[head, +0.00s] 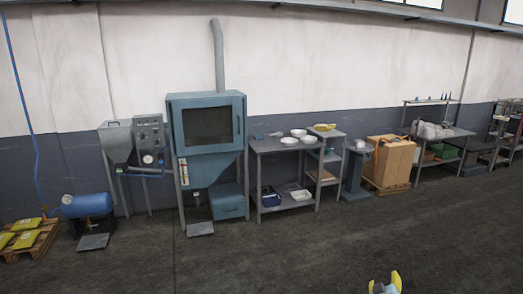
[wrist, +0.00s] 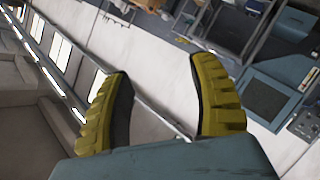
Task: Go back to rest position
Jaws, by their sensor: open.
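My gripper (head: 384,283) shows at the bottom edge of the head view, right of centre, with yellow fingers over the bare floor. The rest of my arm is out of that view. In the wrist view its two ribbed yellow fingers (wrist: 157,68) are spread apart with nothing between them. That view is tilted and looks past the fingers toward the wall, windows and blue machine. The gripper is far from the grey table (head: 271,149) and touches nothing that I can see. Several white dishes (head: 298,134) are on that table.
A blue cabinet machine (head: 207,125) stands left of the table, with a blue tank (head: 87,205) further left. A shelf stand (head: 329,160), a wooden box (head: 391,162) and another workbench (head: 450,136) stand to the right. The floor (head: 260,250) in front is clear.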

